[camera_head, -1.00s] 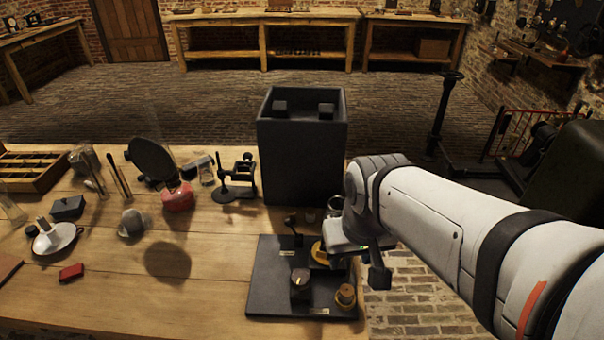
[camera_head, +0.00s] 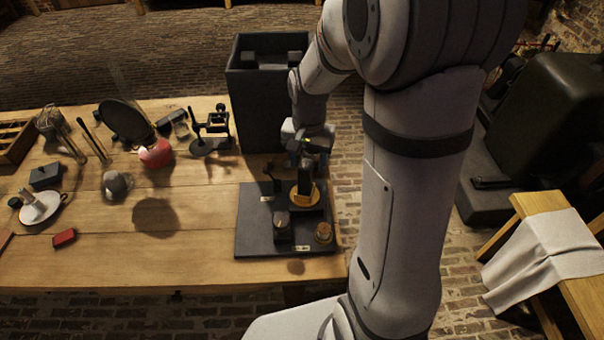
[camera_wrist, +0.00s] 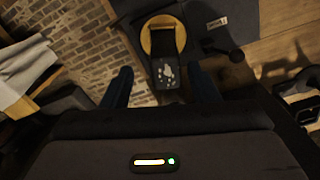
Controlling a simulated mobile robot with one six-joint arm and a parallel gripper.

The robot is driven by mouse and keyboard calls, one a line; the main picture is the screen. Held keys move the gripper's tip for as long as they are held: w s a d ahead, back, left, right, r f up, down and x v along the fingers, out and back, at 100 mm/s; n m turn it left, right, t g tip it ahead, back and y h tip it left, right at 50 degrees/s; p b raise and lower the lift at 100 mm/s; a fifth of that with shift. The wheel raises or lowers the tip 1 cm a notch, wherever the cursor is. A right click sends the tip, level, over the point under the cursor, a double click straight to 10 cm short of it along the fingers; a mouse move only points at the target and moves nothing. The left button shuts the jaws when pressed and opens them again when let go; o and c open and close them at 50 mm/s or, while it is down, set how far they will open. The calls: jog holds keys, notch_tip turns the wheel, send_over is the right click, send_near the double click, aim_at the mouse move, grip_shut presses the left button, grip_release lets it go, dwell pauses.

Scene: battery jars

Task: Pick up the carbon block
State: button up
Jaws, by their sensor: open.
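A dark upright block, apparently the carbon block (camera_head: 305,183), stands at a round yellow brass piece (camera_head: 316,196) on the black base plate (camera_head: 252,238). In the wrist view the carbon block (camera_wrist: 167,76) shows pale marks on its near end, with the brass disc (camera_wrist: 146,38) around its far part. My gripper (camera_wrist: 162,84) is open, with one dark finger on each side of the block and gaps between. In the head view my gripper (camera_head: 307,152) points down above the block. Whether the fingertips reach down to block height is unclear.
A tall black box (camera_head: 258,110) stands close behind my gripper. A black knob (camera_head: 282,222) and a small brass terminal (camera_head: 323,233) stand on the plate in front. A red-based lamp (camera_head: 156,153) and several small items lie to the left. The table's right edge is near.

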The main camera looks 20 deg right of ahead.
aim_at(305, 176)
jog(key=f, duration=0.6)
jog(key=shift+w+a+f+p, duration=0.15)
jog(key=shift+a+p, duration=0.15)
jog(key=shift+p, duration=0.1)
grip_shut()
